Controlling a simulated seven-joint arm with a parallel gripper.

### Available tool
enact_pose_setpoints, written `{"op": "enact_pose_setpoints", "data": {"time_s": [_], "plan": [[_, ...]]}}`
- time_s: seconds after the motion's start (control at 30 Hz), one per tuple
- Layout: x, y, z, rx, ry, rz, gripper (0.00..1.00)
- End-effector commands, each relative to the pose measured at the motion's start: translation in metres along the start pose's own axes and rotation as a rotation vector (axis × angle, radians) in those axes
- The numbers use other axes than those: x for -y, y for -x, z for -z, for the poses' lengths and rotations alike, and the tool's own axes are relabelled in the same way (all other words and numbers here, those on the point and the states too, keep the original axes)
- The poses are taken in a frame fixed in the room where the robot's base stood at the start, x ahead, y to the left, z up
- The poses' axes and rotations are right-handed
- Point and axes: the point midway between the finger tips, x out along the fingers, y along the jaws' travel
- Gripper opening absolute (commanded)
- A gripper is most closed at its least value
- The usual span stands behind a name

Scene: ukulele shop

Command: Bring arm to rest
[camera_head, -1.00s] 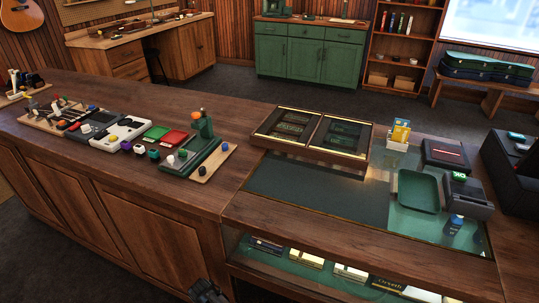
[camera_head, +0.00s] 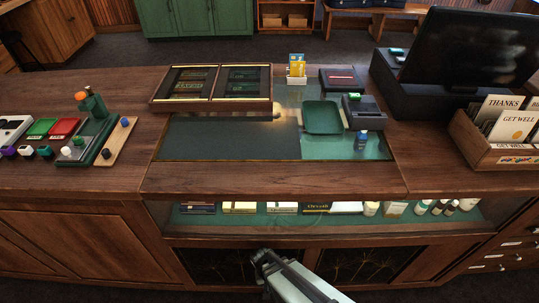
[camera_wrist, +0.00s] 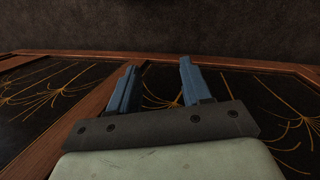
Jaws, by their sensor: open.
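My gripper (camera_wrist: 158,66) is open and empty in the wrist view, its two blue-grey fingers apart. Beyond the fingers are dark panels with gold branching lines and wooden frames. In the head view my gripper (camera_head: 264,257) is small and dark at the bottom centre. It is low in front of the counter's decorated lower panels (camera_head: 215,266), below the glass display shelf. The pale part of my arm runs from it to the bottom edge. Nothing is seen touching the fingers.
The wooden counter (camera_head: 200,180) spans the view above my gripper. It carries a framed display case (camera_head: 213,103), a green tray (camera_head: 322,117), a card reader (camera_head: 362,112), a monitor (camera_head: 465,50) and a card box (camera_head: 490,150). Small boxes and bottles fill the glass shelf (camera_head: 300,222).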

Motion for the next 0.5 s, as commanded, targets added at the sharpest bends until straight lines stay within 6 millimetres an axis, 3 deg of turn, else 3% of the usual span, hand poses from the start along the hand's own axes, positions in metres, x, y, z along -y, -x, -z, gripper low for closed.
{"op": "enact_pose_setpoints", "data": {"time_s": [0.2, 0.5], "plan": [[-0.05, -0.015, -0.028, 0.118, -0.04, 0.022, 0.48], [-0.098, -0.028, -0.073, 0.27, -0.077, 0.092, 0.48]]}}
